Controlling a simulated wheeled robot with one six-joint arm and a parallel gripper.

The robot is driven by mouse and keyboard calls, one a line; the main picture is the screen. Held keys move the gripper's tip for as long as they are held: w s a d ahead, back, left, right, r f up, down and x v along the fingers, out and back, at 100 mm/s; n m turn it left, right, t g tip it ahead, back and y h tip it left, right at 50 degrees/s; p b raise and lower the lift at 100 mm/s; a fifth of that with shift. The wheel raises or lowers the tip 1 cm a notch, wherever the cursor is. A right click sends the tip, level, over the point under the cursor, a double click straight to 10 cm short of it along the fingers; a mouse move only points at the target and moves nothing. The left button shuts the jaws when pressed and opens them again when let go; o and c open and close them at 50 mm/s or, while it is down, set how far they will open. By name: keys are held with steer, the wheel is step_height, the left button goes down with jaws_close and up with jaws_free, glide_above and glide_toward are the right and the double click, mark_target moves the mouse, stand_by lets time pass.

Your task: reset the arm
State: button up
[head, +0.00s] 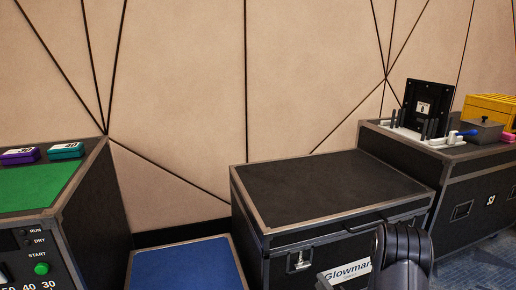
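A dark, rounded part of my arm (402,258) rises from the bottom edge, right of centre, in the head view. It stands in front of the black flight case with the "Glowmar…" label and hides part of its front. The rest of my arm is out of the frame. My gripper's fingers do not show, so what they hold cannot be seen.
The middle black case (330,190) has a bare top. At right, another case (470,170) bears a black panel (428,108), a grey box (482,131) and yellow cases (490,108). At left, a green-topped case (35,188) carries purple (18,157) and teal (65,151) boxes. A blue surface (187,265) lies between.

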mark_target(304, 256)
steer(key=w+n+b, duration=0.1)
steer(key=w, duration=0.1)
steer(key=w+a+n+b, duration=0.1)
steer(key=w, duration=0.2)
steer(key=w+a+n+b, duration=0.1)
steer(key=w, duration=0.1)
steer(key=shift+w+a+r+n, duration=0.2)
steer(key=shift+a+r+n, duration=0.05)
steer(key=shift+r+n, duration=0.15)
steer(key=shift+a+r+n, duration=0.1)
steer(key=shift+r+n, duration=0.05)
steer(key=shift+n, duration=0.6)
steer(key=shift+a+r+n, duration=0.1)
steer(key=shift+n, duration=0.65)
steer(key=shift+r, duration=0.1)
